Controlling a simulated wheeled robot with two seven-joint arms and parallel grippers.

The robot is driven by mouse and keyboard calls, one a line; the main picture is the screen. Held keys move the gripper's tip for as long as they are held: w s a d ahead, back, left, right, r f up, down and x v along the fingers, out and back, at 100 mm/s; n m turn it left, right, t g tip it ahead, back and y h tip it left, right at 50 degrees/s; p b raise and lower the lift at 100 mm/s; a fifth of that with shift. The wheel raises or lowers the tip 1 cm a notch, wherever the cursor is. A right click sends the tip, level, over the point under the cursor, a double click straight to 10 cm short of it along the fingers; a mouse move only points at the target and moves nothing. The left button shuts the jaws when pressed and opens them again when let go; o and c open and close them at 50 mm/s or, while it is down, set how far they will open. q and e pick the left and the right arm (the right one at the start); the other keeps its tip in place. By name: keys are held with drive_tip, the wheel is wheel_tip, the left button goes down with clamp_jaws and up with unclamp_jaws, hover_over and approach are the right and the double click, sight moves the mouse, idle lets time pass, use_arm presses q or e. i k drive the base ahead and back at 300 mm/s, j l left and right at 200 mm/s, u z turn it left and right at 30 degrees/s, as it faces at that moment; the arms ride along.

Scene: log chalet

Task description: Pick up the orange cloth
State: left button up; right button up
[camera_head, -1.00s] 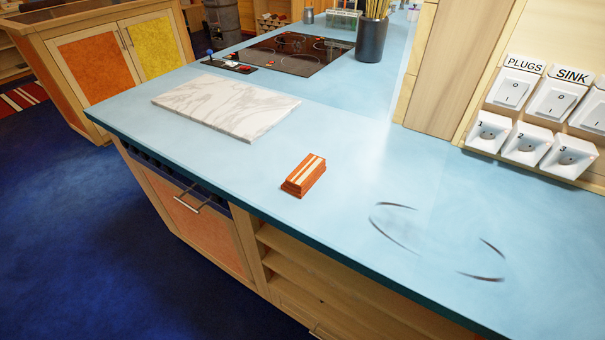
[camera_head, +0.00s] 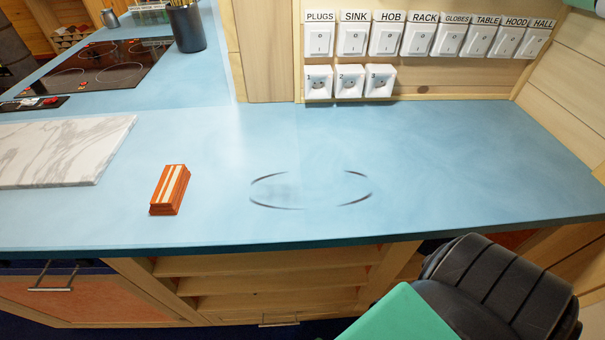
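The orange cloth (camera_head: 169,190) is a small folded stack with pale stripes. It lies on the blue counter (camera_head: 425,170), between the marble board and a dark ring-shaped mark. Nothing touches it. Neither of my grippers shows in the head view. A black and green part of my own body is at the lower right, below the counter's front edge, apart from the cloth.
A marble board (camera_head: 62,150) lies left of the cloth. A black hob (camera_head: 105,66) and a dark pot (camera_head: 186,28) are farther back. Labelled switches (camera_head: 388,38) line the back wall. The counter right of the cloth is clear, apart from the dark ring mark (camera_head: 310,190).

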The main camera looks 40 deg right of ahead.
sight(168, 199)
drive_tip(key=k+z, duration=0.15)
drive_tip(key=z, duration=0.2)
drive_tip(key=k+z, duration=0.15)
drive_tip(key=z, duration=0.2)
drive_tip(key=k+z, duration=0.1)
drive_tip(key=z, duration=0.25)
